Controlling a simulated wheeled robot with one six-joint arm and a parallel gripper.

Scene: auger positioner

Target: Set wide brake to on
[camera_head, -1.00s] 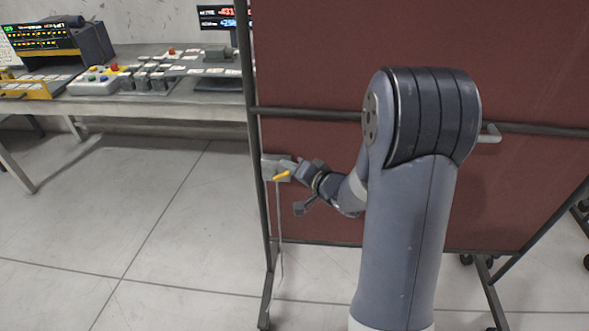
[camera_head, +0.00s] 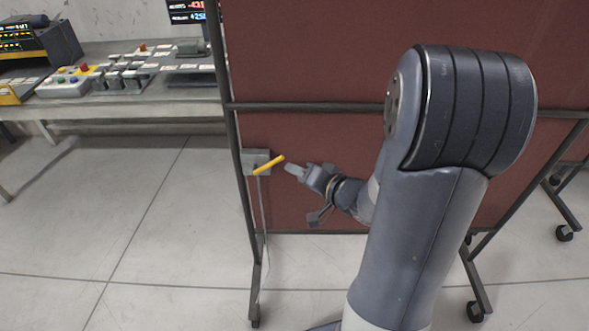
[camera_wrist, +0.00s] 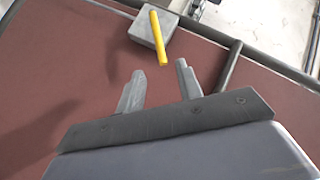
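A grey box with a yellow lever, likely the brake, is fixed near the left post of the maroon panel. In the head view the yellow lever (camera_head: 269,165) slants up to the right across the grey box (camera_head: 250,162). In the wrist view the lever (camera_wrist: 158,38) and box (camera_wrist: 146,30) lie beyond the fingertips. My gripper (camera_head: 291,170) is just right of the lever, apart from it. In the wrist view my gripper (camera_wrist: 159,78) has its two fingers spread with nothing between them. No on or off marking is readable.
The maroon panel (camera_head: 330,60) stands behind my arm, with a dark crossbar (camera_head: 300,106) above the box. A thin cable (camera_head: 264,215) hangs below the box. A bench (camera_head: 120,110) with control boxes stands at the left. The floor (camera_head: 170,230) left of the panel is clear.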

